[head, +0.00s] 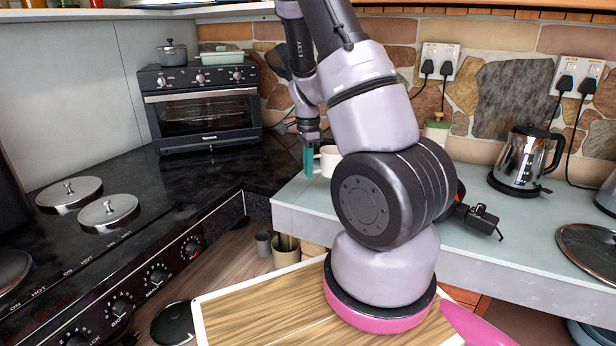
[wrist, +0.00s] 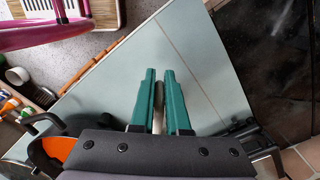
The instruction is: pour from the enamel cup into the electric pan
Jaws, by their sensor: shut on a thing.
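The pale enamel cup (head: 329,161) is upright at the back of the grey-blue counter, partly hidden by my arm. My gripper (head: 308,160) points down at the cup's left side, with its green fingers shut on it. In the wrist view, a narrow pale strip of the cup (wrist: 158,95) shows between the fingers (wrist: 160,98); the rest is hidden. The electric pan, orange with black handles, shows at the lower left of the wrist view (wrist: 57,152). In the head view, it is mostly behind my arm, and a black handle (head: 480,216) sticks out.
A black stove (head: 120,215) and a toaster oven (head: 203,105) are at the left. The counter between kettle and pan is clear.

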